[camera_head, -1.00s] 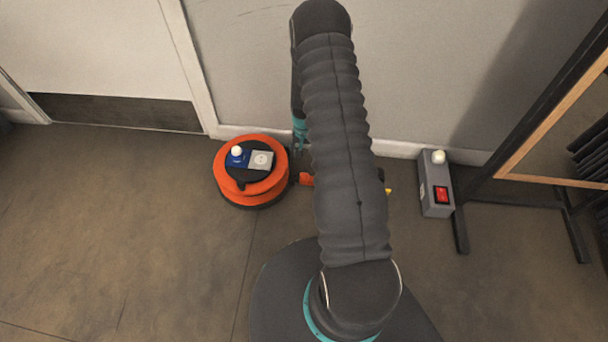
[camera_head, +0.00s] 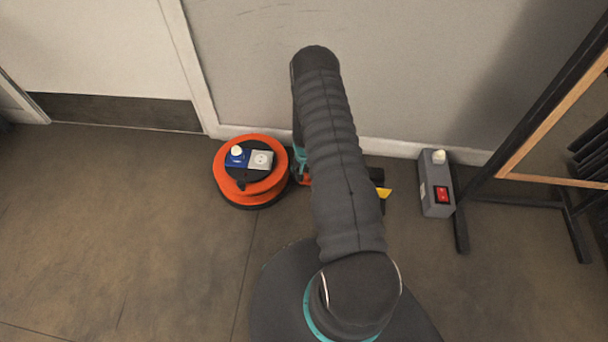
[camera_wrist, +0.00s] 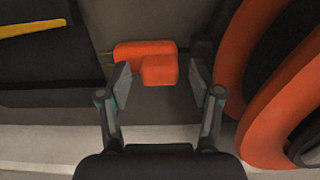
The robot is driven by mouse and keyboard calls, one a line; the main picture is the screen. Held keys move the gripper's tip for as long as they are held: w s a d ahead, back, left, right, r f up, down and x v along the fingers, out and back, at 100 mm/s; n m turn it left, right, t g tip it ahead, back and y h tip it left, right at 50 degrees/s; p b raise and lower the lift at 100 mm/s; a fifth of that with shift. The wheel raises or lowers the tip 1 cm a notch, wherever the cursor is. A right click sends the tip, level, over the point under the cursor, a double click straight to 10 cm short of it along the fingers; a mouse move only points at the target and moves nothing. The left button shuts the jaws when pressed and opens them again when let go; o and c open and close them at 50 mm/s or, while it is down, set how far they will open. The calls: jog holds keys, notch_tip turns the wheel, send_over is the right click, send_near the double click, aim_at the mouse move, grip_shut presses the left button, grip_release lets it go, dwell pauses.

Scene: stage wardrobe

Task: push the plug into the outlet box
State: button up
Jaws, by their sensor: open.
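An orange plug (camera_wrist: 160,70) lies on the floor in the wrist view, with two thin brass prongs pointing left. My gripper (camera_wrist: 158,76) is open, with one fingertip on each side of the plug's near part. I cannot tell whether either finger touches it. A dark box-like thing (camera_wrist: 45,70) with a yellow strip stands left of the prongs, apart from them; it may be the outlet box, but no socket shows. Its yellow part (camera_head: 384,192) shows beside my arm in the head view. My arm hides most of the plug and gripper there.
An orange cable reel (camera_head: 250,194) with a blue socket and a white socket stands close to the plug. A grey box (camera_head: 436,195) with a red switch stands near the wall (camera_head: 430,90). A dark-framed stand (camera_head: 520,110) is at right. Floor at left is clear.

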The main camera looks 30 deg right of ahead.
jog(key=shift+f, duration=0.3)
grip_shut()
